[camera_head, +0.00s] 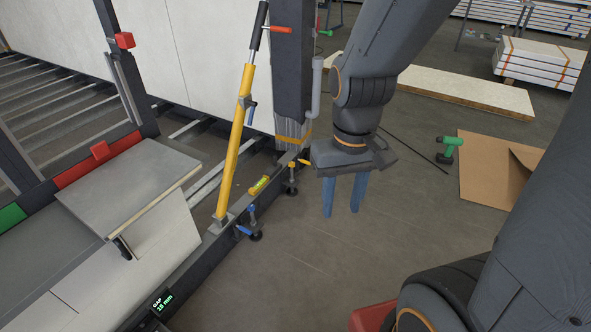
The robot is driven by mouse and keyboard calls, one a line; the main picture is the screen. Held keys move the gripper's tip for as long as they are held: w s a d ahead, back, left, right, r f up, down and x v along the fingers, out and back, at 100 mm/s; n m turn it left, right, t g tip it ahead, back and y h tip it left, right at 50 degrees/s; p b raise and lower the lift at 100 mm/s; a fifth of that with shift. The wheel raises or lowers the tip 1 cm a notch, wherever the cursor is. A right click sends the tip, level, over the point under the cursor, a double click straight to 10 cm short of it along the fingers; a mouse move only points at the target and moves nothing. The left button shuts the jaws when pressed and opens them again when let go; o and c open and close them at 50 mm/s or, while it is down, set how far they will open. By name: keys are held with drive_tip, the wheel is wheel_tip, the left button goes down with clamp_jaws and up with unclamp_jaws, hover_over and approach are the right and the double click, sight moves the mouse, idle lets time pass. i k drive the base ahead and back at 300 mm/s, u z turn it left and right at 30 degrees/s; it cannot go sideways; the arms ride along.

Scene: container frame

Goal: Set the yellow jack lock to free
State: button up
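A yellow jack (234,146) stands tilted, its foot on the dark frame rail and its black grip at the top.
A dark post (293,75) with a red lever (280,29) and a grey pipe (316,90) stands between jack and gripper. A clamp with a yellow lever (304,161) and one with a blue lever (244,230) sit on the rail. Floor below the gripper is clear.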

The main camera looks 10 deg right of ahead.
sight(297, 160)
drive_tip(key=z, duration=0.65)
drive_tip(key=i, duration=0.8)
drive_tip(key=z, duration=0.75)
drive_tip(key=i, duration=0.95)
drive_tip(key=u, duration=0.6)
drive_tip(key=i, duration=0.8)
drive_tip(key=u, duration=1.1)
drive_tip(key=i, duration=0.3)
drive_tip(key=z, duration=0.15)
drive_tip(key=k, duration=0.55)
drive_tip(key=z, duration=0.55)
drive_tip(key=k, duration=0.75)
drive_tip(key=u, duration=0.15)
